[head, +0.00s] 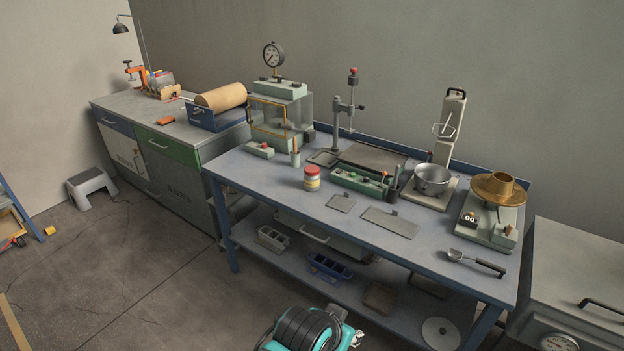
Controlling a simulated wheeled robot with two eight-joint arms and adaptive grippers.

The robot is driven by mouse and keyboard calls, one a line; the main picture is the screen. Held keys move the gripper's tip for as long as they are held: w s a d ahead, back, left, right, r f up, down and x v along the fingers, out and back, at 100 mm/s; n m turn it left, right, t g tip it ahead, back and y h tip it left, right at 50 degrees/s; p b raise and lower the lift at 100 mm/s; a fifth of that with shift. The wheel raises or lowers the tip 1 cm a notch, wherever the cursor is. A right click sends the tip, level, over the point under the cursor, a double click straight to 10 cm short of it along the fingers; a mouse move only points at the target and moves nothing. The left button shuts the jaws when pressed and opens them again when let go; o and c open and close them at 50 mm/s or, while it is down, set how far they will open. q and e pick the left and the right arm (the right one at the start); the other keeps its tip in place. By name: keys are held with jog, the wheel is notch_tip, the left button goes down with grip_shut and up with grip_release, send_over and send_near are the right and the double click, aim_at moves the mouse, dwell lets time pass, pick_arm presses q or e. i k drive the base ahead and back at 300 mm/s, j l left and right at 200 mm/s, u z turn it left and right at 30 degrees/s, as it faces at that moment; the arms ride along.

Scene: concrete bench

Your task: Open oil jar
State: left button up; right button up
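A small jar (312,183) with a red lid and a yellow label stands upright on the blue workbench (270,181), left of the middle. The red lid (312,169) sits on top of the jar, and the jar looks closed. No print on the label can be read, so I cannot tell from it whether this is the oil jar. Neither of my grippers shows in the head view.
Right of the jar are a green tool tray (345,181), flat grey plates (390,222), a metal pot (432,180) and a brass funnel-like part (498,190). A press stand (337,125) and a glass-fronted chamber (270,120) stand behind. The bench's front left is clear.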

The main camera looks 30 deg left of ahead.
aim_at(311, 182)
jog(key=i+j+u, duration=0.4)
jog(key=j, duration=0.25)
jog(key=i+j+u, duration=0.35)
jog(key=i+j, duration=0.15)
jog(key=i+j+u, duration=0.4)
jog(key=i+j, duration=0.05)
jog(key=i, duration=0.1)
